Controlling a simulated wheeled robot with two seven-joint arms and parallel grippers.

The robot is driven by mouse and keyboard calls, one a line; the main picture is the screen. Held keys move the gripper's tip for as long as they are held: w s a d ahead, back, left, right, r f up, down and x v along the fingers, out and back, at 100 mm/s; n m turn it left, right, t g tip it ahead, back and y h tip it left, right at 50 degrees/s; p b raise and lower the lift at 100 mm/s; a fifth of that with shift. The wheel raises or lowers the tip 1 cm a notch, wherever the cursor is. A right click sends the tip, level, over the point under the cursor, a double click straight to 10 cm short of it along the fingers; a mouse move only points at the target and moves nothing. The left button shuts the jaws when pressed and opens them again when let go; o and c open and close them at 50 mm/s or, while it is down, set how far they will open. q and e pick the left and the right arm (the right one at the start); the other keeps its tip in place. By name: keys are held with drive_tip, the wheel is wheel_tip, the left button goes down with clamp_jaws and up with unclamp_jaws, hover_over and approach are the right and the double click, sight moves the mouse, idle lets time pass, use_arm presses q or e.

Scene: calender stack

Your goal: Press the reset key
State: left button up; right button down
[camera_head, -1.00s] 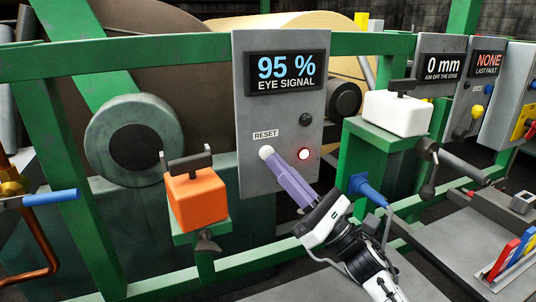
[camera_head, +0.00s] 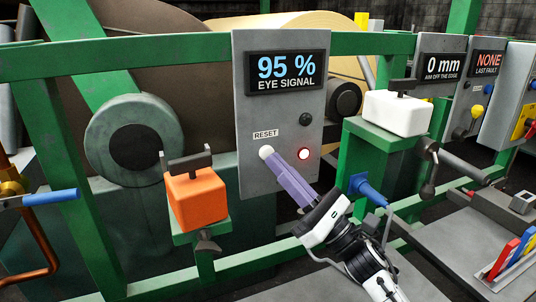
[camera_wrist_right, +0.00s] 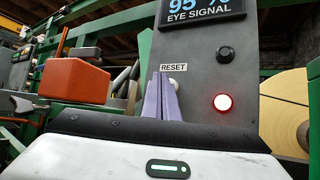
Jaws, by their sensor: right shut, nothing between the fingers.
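The reset key is a round white button (camera_head: 266,152) under the RESET label on the grey panel (camera_head: 262,186). It also shows in the right wrist view (camera_wrist_right: 180,84), partly behind my fingers. My right gripper (camera_head: 273,161) has long purple fingers, shut with nothing between them. Their tips are at the lower right of the button in the head view; I cannot tell whether they touch it. The gripper also shows in the right wrist view (camera_wrist_right: 162,80). The panel's display (camera_head: 286,73) reads 95 % EYE SIGNAL. My left gripper is not in view.
A red lamp (camera_head: 304,154) glows right of the button, below a dark knob (camera_head: 306,120). An orange block (camera_head: 196,200) on a green bracket stands left of the panel. A white block (camera_head: 397,113) stands to the right. Green rails (camera_head: 150,50) frame the machine.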

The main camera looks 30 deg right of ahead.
drive_tip(key=shift+w+b, duration=0.3)
drive_tip(key=shift+w, duration=0.1)
drive_tip(key=shift+w+d+b, duration=0.1)
drive_tip(key=shift+w+b, duration=0.25)
drive_tip(key=shift+w, duration=0.1)
idle(0.6)
drive_tip(key=shift+s, duration=0.85)
drive_tip(key=shift+s, duration=0.1)
drive_tip(key=s, duration=0.4)
drive_tip(key=shift+s+a, duration=0.25)
drive_tip(key=shift+s, duration=0.15)
idle(0.6)
